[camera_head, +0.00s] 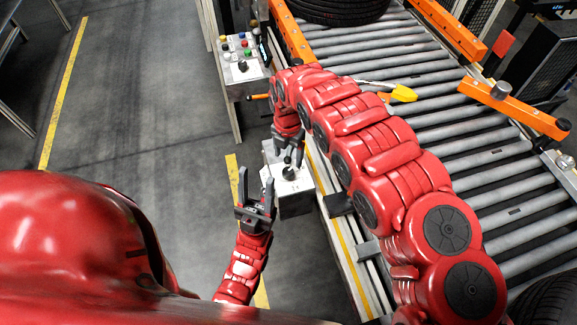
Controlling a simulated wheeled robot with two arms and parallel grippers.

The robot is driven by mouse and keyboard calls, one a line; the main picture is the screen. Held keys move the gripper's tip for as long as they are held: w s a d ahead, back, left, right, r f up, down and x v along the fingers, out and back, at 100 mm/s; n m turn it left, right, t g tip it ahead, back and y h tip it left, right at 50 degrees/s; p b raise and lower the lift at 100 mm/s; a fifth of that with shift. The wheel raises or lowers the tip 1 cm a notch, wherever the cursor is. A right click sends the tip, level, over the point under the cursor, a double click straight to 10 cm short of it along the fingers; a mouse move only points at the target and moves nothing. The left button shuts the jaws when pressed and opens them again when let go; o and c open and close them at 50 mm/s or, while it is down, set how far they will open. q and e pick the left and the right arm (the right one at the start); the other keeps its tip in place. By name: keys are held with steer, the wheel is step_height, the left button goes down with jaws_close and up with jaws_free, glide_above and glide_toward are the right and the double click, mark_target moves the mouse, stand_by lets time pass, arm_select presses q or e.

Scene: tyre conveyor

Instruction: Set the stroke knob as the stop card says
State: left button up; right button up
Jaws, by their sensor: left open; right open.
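A black knob (289,174) stands on top of a light grey box (296,200) beside the conveyor; I cannot tell which setting it points to. My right gripper (293,159) reaches down over this box from above, its open fingers just above or around the knob; I cannot tell whether they touch it. My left gripper (256,178) is open and empty, left of the box, with its fingers pointing up the picture. A control panel (240,88) farther up carries coloured buttons and another dark knob (242,66). I cannot make out a stop card.
The roller conveyor (480,150) runs along the right, with a tyre (338,8) at its far end. Orange bars (516,108) and a yellow-ended piece (403,93) lie near my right arm. Open grey floor (150,120) is on the left.

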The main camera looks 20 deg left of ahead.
mark_target(288, 171)
step_height(288, 171, down, 6)
steer(key=shift+s+a+r+p, duration=0.1)
steer(key=shift+a+p, duration=0.05)
steer(key=shift+p, duration=0.35)
steer(key=shift+d+f, duration=0.2)
steer(key=shift+f, duration=0.6)
jaws_close()
